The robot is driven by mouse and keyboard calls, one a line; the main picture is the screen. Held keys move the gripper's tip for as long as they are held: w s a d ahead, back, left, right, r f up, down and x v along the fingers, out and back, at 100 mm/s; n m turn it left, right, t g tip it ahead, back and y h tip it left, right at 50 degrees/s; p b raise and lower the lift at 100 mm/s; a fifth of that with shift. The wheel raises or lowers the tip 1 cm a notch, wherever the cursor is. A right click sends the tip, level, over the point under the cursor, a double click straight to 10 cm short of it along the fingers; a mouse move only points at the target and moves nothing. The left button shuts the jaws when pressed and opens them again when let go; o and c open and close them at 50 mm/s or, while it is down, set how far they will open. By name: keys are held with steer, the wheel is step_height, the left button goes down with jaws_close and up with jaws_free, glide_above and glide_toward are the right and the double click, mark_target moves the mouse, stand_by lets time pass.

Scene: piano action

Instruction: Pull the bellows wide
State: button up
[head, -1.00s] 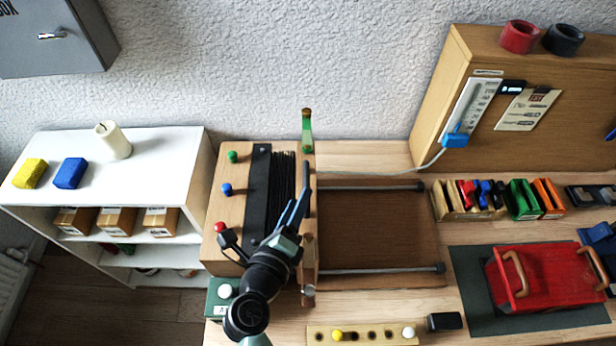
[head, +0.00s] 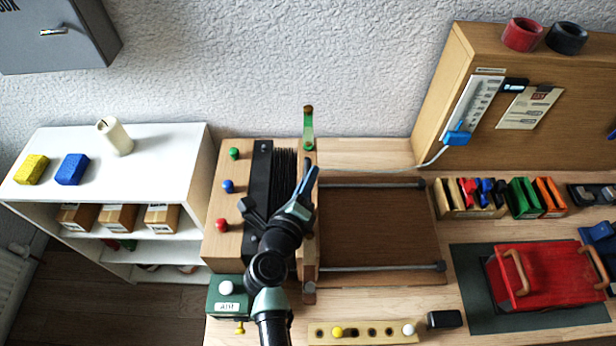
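The bellows (head: 284,165) are black and pleated, and look folded close together. They sit between a black strip (head: 259,180) on a wooden block and an upright wooden end board (head: 309,240) to their right. My gripper (head: 310,178), with blue fingers, is over the end board near its middle and points toward the back. My arm hides the front part of the bellows and part of the board. I cannot tell whether the fingers touch the board, or how far apart they are.
Two metal rails (head: 380,268) run right from the end board over a clear brown panel (head: 375,225). A green bottle-like piece (head: 308,125) stands at the board's back end. Coloured knobs (head: 228,186) are on the block. A red lidded box (head: 545,275) is farther right.

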jaws_close()
stand_by(0.8)
